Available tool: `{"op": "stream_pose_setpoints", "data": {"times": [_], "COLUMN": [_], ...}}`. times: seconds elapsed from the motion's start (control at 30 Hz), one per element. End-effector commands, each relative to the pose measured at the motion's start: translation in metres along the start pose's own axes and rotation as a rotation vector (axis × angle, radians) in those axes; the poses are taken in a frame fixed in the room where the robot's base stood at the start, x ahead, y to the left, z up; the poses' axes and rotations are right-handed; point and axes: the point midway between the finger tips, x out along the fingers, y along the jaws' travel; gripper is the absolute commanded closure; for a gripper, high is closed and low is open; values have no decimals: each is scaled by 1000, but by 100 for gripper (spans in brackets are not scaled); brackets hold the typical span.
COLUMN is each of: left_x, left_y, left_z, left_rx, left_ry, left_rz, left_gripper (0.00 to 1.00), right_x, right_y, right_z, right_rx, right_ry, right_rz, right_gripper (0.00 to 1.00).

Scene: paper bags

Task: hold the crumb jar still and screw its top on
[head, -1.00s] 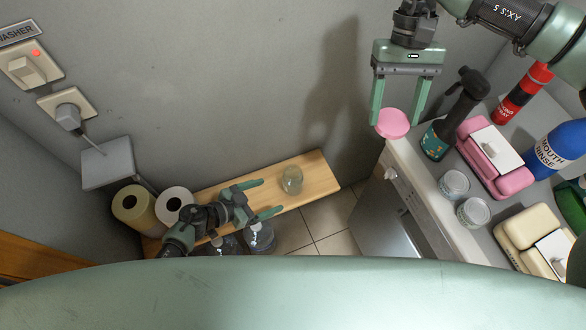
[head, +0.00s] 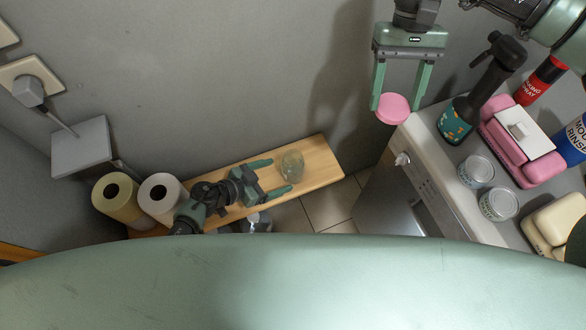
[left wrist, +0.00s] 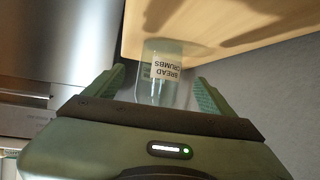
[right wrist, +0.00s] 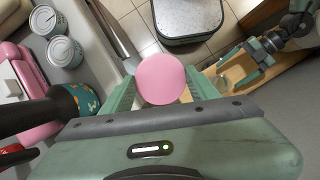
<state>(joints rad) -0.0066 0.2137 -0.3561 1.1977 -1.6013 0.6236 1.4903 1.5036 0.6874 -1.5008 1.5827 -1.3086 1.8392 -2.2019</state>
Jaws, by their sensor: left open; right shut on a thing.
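The crumb jar (head: 292,165) is clear glass and stands on the low wooden bench. In the left wrist view the jar (left wrist: 165,75) shows a label reading "BREAD CRUMBS". My left gripper (head: 276,176) is open, its fingertips close to the jar; in the left wrist view its fingers lie to either side of the jar's near part, and I cannot tell if they touch it. The pink round top (head: 393,108) is in my right gripper (head: 398,101), up by the wall and counter corner. The right wrist view shows the top (right wrist: 161,79) between both fingers.
The wooden bench (head: 325,165) has two paper rolls (head: 160,196) at its left end. The counter (head: 425,140) at right carries a dark spray bottle (head: 470,105), two tins (head: 476,171) and pink and cream boxes. Tiled floor (head: 325,205) is open between.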

Motion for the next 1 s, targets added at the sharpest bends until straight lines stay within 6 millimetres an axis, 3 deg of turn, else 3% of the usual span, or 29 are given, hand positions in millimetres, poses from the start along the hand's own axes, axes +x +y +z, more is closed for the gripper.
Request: {"op": "stream_pose_setpoints", "data": {"times": [0.03, 0.17, 0.4, 0.87, 1.0], "left_x": [12, 31, 55, 64, 64], "left_y": [0, 0, 0, 0, 0], "left_z": [4, 3, 0, 0, 0], "left_rx": [1, 2, 0, 0, 0], "left_ry": [4, 3, 1, 1, 1], "left_rz": [1, 1, 1, 0, 0], "left_gripper": [16, 16, 16, 16, 49], "right_x": [11, 23, 24, 25, 25], "right_y": [0, 0, 0, 0, 0], "right_z": [-5, -10, -10, -10, -10], "right_rx": [0, 0, 0, 0, 0], "right_ry": [0, 0, 0, 0, 0], "right_rz": [0, 0, 0, 0, 0], "right_gripper": [77, 77, 77, 77, 77]}}
